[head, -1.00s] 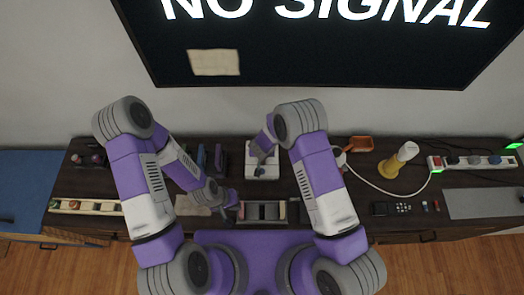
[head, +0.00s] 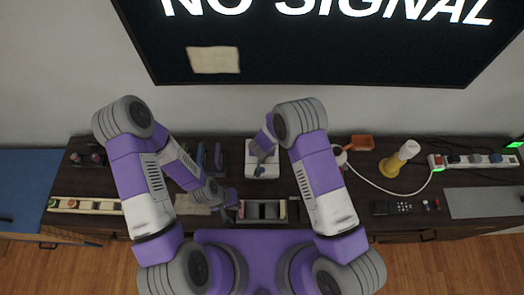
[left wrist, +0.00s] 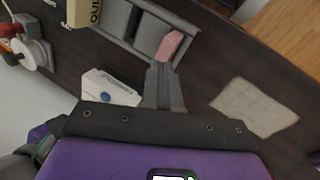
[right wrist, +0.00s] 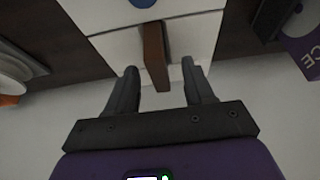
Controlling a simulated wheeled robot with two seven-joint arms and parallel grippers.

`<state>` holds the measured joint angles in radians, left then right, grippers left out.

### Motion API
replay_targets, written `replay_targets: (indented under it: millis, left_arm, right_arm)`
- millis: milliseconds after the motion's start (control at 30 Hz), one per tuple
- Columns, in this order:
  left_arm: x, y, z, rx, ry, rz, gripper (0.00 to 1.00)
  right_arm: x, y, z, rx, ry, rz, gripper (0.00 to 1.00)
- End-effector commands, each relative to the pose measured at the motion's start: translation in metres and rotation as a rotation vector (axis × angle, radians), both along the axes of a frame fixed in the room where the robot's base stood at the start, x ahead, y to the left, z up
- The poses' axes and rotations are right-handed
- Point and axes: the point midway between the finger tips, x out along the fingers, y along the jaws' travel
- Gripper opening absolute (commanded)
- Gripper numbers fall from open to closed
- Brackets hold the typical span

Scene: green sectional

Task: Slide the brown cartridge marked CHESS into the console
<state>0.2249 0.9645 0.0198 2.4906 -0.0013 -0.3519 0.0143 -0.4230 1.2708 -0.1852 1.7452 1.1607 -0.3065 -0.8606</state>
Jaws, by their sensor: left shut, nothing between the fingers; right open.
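The white console (head: 262,171) stands at mid-table below the screen. Its blue button (right wrist: 143,3) shows in the right wrist view, and the console also shows in the left wrist view (left wrist: 108,90). A brown cartridge (right wrist: 155,62) stands edge-on at the console in the right wrist view. Its marking is not readable, and I cannot tell how deep it sits. My right gripper (right wrist: 160,82) is open, its fingers on either side of the cartridge with gaps. My left gripper (left wrist: 164,70) is shut and empty beside the grey rack (left wrist: 125,42), close to a pink piece (left wrist: 170,45).
A yellow QUIZ box (left wrist: 92,12) is at the rack. A purple cartridge (right wrist: 303,45) lies right in the right wrist view. A paper sheet (left wrist: 253,107) lies flat. An orange tray (head: 362,142), a yellow-and-white object (head: 398,160) and a power strip (head: 470,161) are at right.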

Motion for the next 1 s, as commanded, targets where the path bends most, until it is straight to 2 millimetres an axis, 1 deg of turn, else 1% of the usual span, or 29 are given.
replay_targets:
  millis: [200,300,400,533,1000]
  left_arm:
    - [0.000,0.000,0.005,0.000,0.000,0.000,0.00]
    - [0.000,0.000,0.007,0.000,0.000,0.000,0.00]
    - [0.000,0.000,0.009,0.000,0.000,0.000,0.00]
    - [0.000,0.000,0.009,0.000,0.000,0.000,0.00]
    - [0.000,0.000,0.009,0.000,0.000,0.000,0.00]
  right_arm:
    - [-0.013,0.001,0.036,0.000,-0.002,0.002,0.53]
    - [-0.020,0.000,0.050,0.000,-0.002,0.001,0.53]
    - [-0.024,0.000,0.059,0.000,-0.001,0.001,0.53]
    - [-0.026,0.000,0.064,0.000,-0.001,-0.001,0.53]
    - [-0.027,0.000,0.064,0.000,0.000,0.000,0.53]
